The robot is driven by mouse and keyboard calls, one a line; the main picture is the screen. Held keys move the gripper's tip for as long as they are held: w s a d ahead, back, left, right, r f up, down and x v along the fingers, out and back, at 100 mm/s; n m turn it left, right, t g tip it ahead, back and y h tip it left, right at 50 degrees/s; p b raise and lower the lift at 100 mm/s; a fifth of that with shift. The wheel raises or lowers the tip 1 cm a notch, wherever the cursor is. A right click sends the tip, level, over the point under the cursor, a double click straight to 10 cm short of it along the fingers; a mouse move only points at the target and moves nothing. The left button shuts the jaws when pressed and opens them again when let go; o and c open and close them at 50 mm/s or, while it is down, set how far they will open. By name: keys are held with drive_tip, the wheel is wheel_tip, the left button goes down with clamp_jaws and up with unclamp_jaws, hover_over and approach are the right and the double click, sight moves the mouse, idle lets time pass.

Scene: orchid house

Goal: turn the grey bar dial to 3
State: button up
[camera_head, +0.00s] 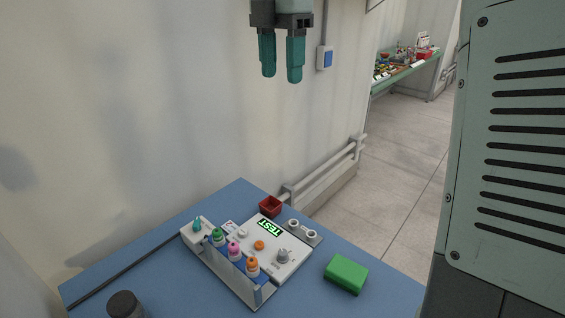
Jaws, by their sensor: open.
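The grey bar dial (283,256) sits on the right part of a white panel (290,272) on the blue table. Marks around the dial are too small to read, so I cannot tell its setting. The panel also carries a green lit display (270,228) and an orange button (259,245). My gripper (281,78) is at the top of the view, well above the table. It points down, its two teal fingers apart with nothing between them.
Green, pink and orange topped bottles (235,249) stand in a rack along the panel's left side. A red box (270,206) stands behind the panel. A green block (346,274) lies to the right, a dark cylinder (124,304) at the front left. The blue table (150,272) is otherwise mostly clear.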

sight(283, 252)
wheel_tip(283, 252, down, 48)
drive_tip(key=shift+s+d+r, duration=0.1)
clamp_jaws()
